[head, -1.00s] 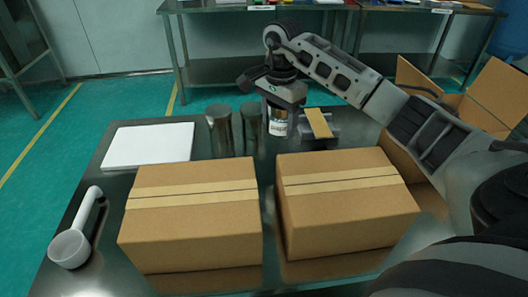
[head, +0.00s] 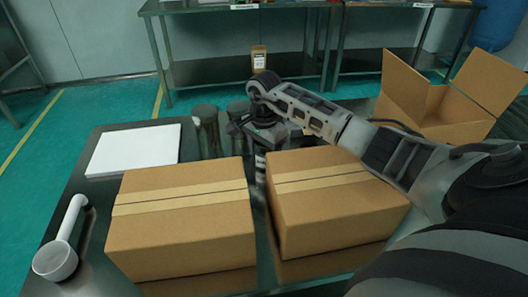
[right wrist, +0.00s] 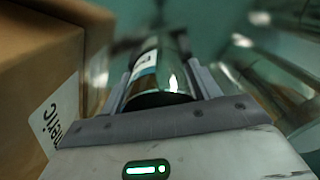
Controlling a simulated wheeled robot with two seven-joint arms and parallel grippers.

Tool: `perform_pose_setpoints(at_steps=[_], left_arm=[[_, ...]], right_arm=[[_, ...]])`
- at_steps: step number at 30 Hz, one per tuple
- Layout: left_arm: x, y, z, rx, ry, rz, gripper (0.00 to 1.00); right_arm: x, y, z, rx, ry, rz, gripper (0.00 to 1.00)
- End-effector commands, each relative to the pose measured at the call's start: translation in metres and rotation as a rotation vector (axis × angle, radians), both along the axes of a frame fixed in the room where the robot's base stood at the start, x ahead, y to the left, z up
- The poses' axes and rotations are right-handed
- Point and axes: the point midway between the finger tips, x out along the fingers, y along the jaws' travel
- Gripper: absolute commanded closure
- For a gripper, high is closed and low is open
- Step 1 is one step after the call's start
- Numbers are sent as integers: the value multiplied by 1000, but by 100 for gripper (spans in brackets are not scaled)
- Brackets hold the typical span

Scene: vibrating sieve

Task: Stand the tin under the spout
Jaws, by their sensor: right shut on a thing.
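The tin (head: 260,161), a cylinder with a white label, is mostly hidden in the head view by my right gripper and the boxes. In the right wrist view the tin (right wrist: 148,76) sits between the two fingers. My right gripper (right wrist: 163,84) is shut on it. In the head view this gripper (head: 259,150) is low, behind the gap between two closed cardboard boxes. I cannot tell whether the tin touches the table. I cannot make out a spout in either view. My left gripper is not in view.
Closed boxes (head: 180,235) (head: 335,215) fill the table's front. Metal cylinders (head: 206,130) stand left of the gripper. A white slab (head: 135,150) and white scoop (head: 57,258) lie left. An open box (head: 440,125) stands at right. A small container (head: 258,57) stands farther back.

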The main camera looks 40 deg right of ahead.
Motion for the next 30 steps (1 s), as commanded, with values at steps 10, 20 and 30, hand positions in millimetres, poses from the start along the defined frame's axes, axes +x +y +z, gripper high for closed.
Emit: perform_pose_setpoints(at_steps=[10, 20, 30], left_arm=[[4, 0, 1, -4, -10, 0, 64], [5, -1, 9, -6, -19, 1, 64], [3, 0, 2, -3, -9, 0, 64]], right_arm=[[0, -1, -2, -1, -2, -1, 16], [0, 0, 1, 0, -1, 0, 16], [2, -1, 59, -3, -7, 1, 16]])
